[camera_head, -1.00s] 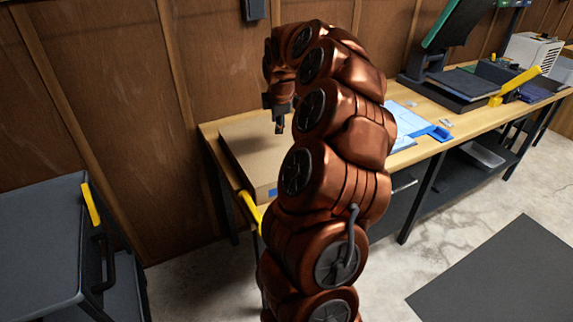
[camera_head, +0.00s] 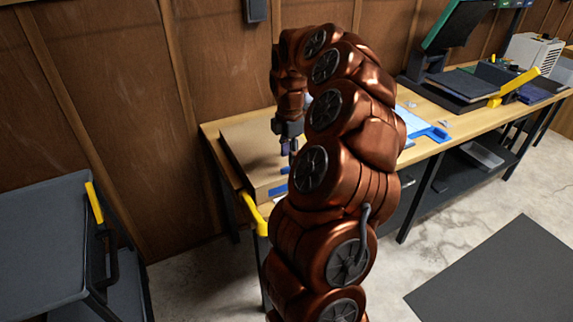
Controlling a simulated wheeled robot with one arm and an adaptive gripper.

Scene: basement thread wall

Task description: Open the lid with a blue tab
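A flat brown cardboard box (camera_head: 247,150) lies on the left end of the wooden workbench. A blue tab (camera_head: 278,190) shows at its front edge, partly covered by my arm. A smaller blue patch (camera_head: 285,170) shows on the box beside my arm. The lid looks closed, though my arm hides the box's right part. My gripper (camera_head: 289,149) points down over the box's right side, behind and above the blue tab. Its fingers are small and dark, so I cannot tell whether they are open or touching the box.
The workbench (camera_head: 451,123) runs right, holding a blue clipboard-like item (camera_head: 431,134), a dark press-like machine (camera_head: 447,90) and a white box-shaped device (camera_head: 533,52). A grey cart (camera_head: 45,235) stands at left. A yellow bar (camera_head: 254,212) sits at the bench's left end.

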